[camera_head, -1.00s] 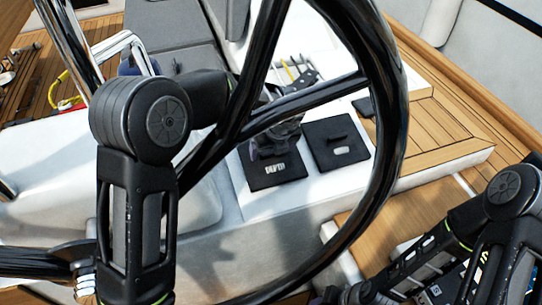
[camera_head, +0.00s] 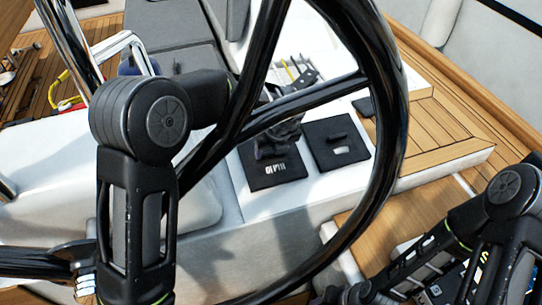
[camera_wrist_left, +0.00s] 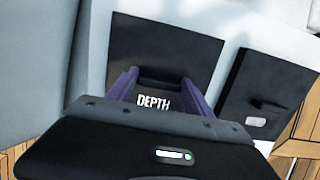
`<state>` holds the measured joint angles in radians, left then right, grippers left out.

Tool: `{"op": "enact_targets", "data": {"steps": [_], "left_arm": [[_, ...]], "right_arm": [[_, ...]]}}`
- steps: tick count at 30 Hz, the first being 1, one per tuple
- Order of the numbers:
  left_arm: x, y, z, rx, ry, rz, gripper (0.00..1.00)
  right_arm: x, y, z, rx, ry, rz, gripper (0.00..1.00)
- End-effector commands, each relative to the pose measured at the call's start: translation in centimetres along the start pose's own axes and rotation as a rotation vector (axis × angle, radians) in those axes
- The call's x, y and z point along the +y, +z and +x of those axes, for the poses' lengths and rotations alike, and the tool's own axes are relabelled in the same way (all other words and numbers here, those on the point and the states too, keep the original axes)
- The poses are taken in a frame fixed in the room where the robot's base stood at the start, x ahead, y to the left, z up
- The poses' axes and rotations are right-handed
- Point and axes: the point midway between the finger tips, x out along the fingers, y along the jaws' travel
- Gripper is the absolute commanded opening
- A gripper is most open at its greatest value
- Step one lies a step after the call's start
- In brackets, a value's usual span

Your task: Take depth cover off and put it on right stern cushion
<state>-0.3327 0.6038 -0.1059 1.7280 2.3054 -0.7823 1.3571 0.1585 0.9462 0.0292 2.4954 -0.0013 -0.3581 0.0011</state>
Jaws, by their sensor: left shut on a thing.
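The depth cover (camera_head: 287,170) is a flat black square marked DEPTH, on the white console beyond the steering wheel. In the left wrist view the cover (camera_wrist_left: 195,50) fills the upper middle, with a raised handle. My left gripper (camera_head: 276,145) reaches behind the wheel rim and is over the cover; its purple fingers (camera_wrist_left: 160,92) are shut on the handle. The cover still looks flat on the console; whether there is a gap beneath it I cannot tell. My right arm is at the lower right, its gripper unclear at the bottom edge. I cannot identify the right stern cushion.
The black steering wheel (camera_head: 392,130) crosses in front of my left arm and the console. A second black cover (camera_head: 338,145) lies right beside the depth cover; it also shows in the left wrist view (camera_wrist_left: 265,92). Wooden slatted seating (camera_head: 440,125) is at the right.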

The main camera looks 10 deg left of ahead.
Motion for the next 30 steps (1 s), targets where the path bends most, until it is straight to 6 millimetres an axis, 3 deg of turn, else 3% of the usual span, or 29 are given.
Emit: {"op": "enact_targets", "data": {"steps": [5,17,23,30], "left_arm": [[0.0,0.0,0.0,0.000,0.000,0.000,0.17],[-0.1,0.5,-1.0,-0.002,-0.003,-0.001,0.17],[-0.1,1.9,-4.1,-0.004,-0.004,-0.003,0.17],[0.0,4.2,-9.9,-0.003,-0.004,-0.004,0.17]], "right_arm": [[0.0,0.0,0.0,0.000,0.000,0.000,0.36],[0.0,0.0,-0.1,0.000,0.000,0.000,0.36],[-0.1,0.0,-0.3,0.000,0.000,0.000,0.36],[-0.2,0.0,-0.6,0.000,0.000,0.000,0.36]]}}
